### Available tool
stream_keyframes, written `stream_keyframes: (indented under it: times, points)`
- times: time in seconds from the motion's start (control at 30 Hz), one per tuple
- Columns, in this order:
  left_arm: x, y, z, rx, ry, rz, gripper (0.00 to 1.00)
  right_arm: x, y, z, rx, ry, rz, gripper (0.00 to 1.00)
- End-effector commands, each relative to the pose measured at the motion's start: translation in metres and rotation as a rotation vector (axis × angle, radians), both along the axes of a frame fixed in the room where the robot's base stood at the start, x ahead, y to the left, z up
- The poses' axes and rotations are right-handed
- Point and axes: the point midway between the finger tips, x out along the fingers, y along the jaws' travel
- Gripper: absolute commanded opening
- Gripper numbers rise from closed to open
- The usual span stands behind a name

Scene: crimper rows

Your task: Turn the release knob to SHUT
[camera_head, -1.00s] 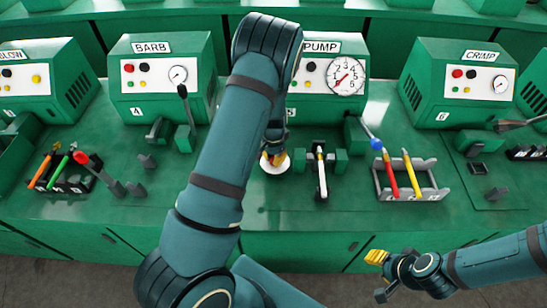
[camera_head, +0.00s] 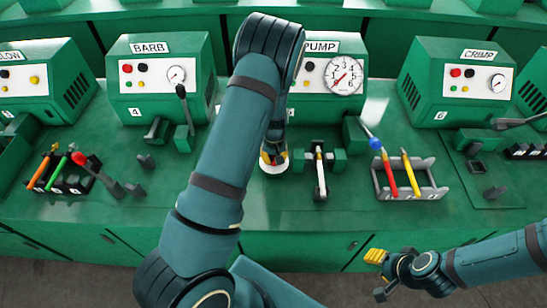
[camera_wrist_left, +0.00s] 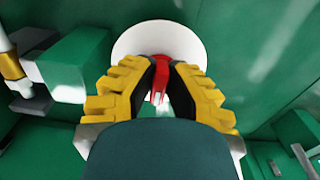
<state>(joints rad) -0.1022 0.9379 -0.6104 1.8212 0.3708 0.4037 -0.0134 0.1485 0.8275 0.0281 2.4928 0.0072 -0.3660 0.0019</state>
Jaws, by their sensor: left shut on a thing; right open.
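The release knob, a red bar (camera_wrist_left: 160,80) on a round white plate (camera_wrist_left: 150,38), shows in the left wrist view. My left gripper (camera_wrist_left: 161,66) has its yellow fingers on both sides of the red bar and is shut on it. In the head view my left gripper (camera_head: 273,157) points down at the white plate (camera_head: 272,168) in front of the PUMP machine (camera_head: 324,104). My left arm hides part of that machine. No SHUT mark can be read. My right gripper (camera_head: 379,273) is open and empty at the lower right, in front of the bench.
A clamp-like fixture with a white-handled tool (camera_head: 320,175) stands just right of the plate. A grey rack (camera_head: 433,191) with red and yellow tools is further right. The BARB machine (camera_head: 158,80) and a red-tipped lever (camera_head: 96,172) are to the left.

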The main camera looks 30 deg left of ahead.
Motion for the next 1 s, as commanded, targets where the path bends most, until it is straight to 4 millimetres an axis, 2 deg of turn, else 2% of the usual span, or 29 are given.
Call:
stream_keyframes:
  times: [0.6,1.0]
  points:
    - [0.001,-0.004,-0.001,-0.001,0.008,0.549,0.0,0.0,-0.001,0.009,0.002,0.0,0.0,0.41]
    - [0.002,-0.005,-0.002,-0.002,0.008,0.732,0.0,-0.001,-0.001,0.013,0.003,-0.001,0.0,0.41]
